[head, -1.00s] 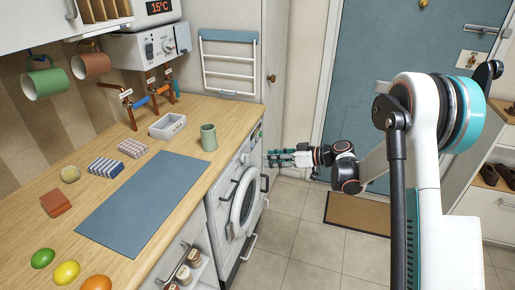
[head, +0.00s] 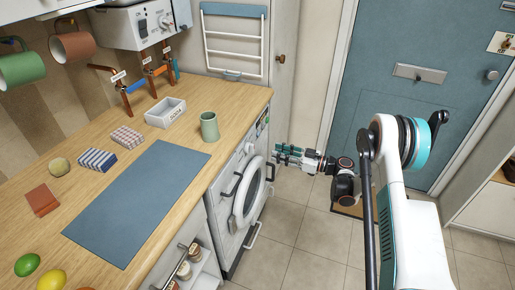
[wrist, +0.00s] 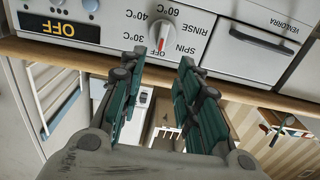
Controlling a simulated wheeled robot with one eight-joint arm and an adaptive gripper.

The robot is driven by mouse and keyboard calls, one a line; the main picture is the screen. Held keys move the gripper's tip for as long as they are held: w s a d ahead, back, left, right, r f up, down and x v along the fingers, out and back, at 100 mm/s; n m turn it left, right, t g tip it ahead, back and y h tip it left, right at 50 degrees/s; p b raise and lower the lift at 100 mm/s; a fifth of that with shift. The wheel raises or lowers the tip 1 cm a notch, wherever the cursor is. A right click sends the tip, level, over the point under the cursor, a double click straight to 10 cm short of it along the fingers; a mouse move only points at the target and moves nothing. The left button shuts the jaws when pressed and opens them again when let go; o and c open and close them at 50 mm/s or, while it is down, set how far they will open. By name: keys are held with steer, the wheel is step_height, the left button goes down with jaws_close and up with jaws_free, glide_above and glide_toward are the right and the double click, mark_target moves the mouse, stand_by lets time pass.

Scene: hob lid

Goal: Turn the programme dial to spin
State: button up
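The programme dial (wrist: 163,38) is a round pale knob with a red mark on the washing machine's front panel, in the wrist view. Labels for 30°C, 40°C, 60°C, RINSE and SPIN surround it. The red mark points down in that picture, between the 30°C and SPIN labels. A dark display (wrist: 48,25) reads OFF. My gripper (wrist: 160,65) is open and empty, its fingertips just below the dial and to either side of it in the picture; contact is not visible. In the head view, my gripper (head: 279,156) is beside the washing machine (head: 233,240)'s upper front.
The wooden worktop (head: 236,105) overhangs the machine and holds a green cup (head: 209,127) near its edge. A round door (head: 248,193) with a handle is below the panel. A drawer handle (wrist: 258,38) is right of the dial. Tiled floor (head: 290,215) is open in front.

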mark_target(250, 148)
steer(key=b+x, duration=0.2)
steer(key=x, duration=0.8)
steer(key=shift+b, duration=0.3)
jaws_close()
